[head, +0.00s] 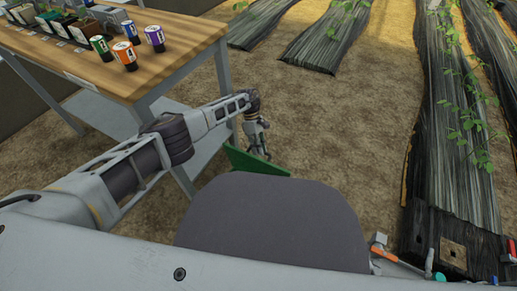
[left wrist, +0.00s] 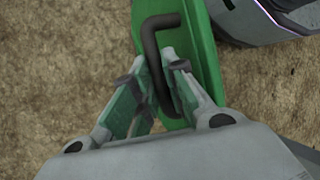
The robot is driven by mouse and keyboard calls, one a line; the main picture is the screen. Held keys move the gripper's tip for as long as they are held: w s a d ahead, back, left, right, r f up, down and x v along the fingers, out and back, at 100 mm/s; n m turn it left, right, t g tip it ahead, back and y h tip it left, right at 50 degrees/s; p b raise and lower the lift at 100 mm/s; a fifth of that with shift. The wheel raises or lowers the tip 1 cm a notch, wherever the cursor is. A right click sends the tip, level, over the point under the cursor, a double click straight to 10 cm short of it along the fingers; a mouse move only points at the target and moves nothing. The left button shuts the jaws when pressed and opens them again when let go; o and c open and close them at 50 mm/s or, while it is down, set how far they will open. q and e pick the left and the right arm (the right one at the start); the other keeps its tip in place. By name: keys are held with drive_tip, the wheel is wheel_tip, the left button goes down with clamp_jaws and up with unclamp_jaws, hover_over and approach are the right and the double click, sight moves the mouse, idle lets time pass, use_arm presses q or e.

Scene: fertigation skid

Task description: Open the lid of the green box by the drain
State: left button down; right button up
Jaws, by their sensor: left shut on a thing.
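The green lid (head: 244,162) shows in the head view as a slanted green panel just beyond my grey body. My body hides the rest of it, and the box and the drain cannot be made out. In the left wrist view the green lid (left wrist: 205,60) carries a dark bent bar handle (left wrist: 150,45). My left gripper (head: 262,154) reaches down at the lid. In the left wrist view its fingers (left wrist: 156,68) are on either side of the handle, shut on it. My right gripper is in neither view.
A wooden table (head: 188,35) with several labelled cans and boxes stands at the upper left, close to my left arm. Dark covered plant rows (head: 455,130) run along the right. Tools lie at the lower right. Bare soil (head: 340,130) lies between.

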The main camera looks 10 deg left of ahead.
use_arm(q)
drive_tip(key=shift+a+f, duration=0.25)
drive_tip(key=shift+f, duration=0.15)
drive_tip(key=c, duration=1.5)
unclamp_jaws()
drive_tip(key=shift+d, duration=0.1)
drive_tip(key=shift+o, duration=0.2)
drive_tip(key=shift+r, duration=0.2)
drive_tip(key=shift+d, duration=0.1)
drive_tip(key=shift+w, duration=0.1)
drive_tip(key=shift+w+r, duration=0.15)
drive_tip(key=shift+r, duration=0.2)
drive_tip(key=v, duration=1.1)
